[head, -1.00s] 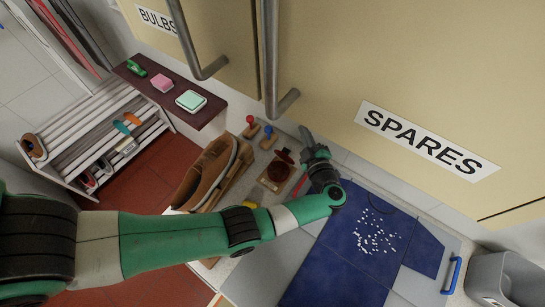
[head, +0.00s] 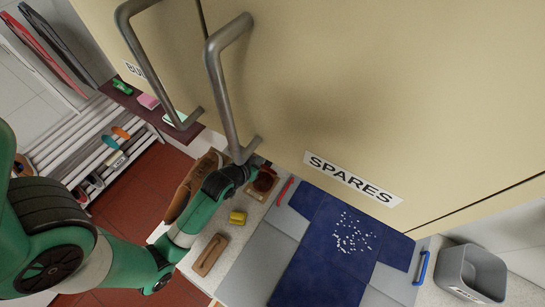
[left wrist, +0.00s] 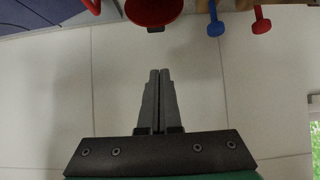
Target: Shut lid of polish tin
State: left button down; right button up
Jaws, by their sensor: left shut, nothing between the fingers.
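The polish tin (head: 265,181) shows as a dark red round shape on the worktop, just right of my left gripper (head: 250,168). The arm and a cabinet handle hide part of it, so I cannot tell the lid's angle in the head view. In the left wrist view a red round part (left wrist: 154,10), seemingly the tin or its lid, with a dark tab, is at the top edge. My left gripper (left wrist: 159,75) is shut and empty there, its fingertips apart from the red part. My right gripper is in neither view.
Cabinet doors with metal handles (head: 230,85) overhang the worktop. A brown shoe (head: 190,185), a yellow block (head: 237,217), a brown brush (head: 210,254) and a red stick (head: 285,191) lie around. Blue (left wrist: 215,25) and red (left wrist: 261,22) knobbed tools show in the left wrist view.

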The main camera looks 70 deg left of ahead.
aim_at(269, 166)
pick_arm(q)
jog(key=shift+w+a+f+b, duration=0.2)
jog(key=shift+w+a+f, duration=0.3)
jog(key=shift+f, duration=0.65)
jog(key=shift+w+a+f+b, duration=0.25)
jog(key=shift+w+f, duration=0.45)
jog(key=shift+f, duration=0.5)
jog(key=shift+w+a+f+b, duration=0.15)
jog(key=shift+w+a+f, duration=0.35)
jog(key=shift+f, duration=0.65)
jog(key=shift+w+d, duration=0.1)
jog(key=shift+d, duration=0.05)
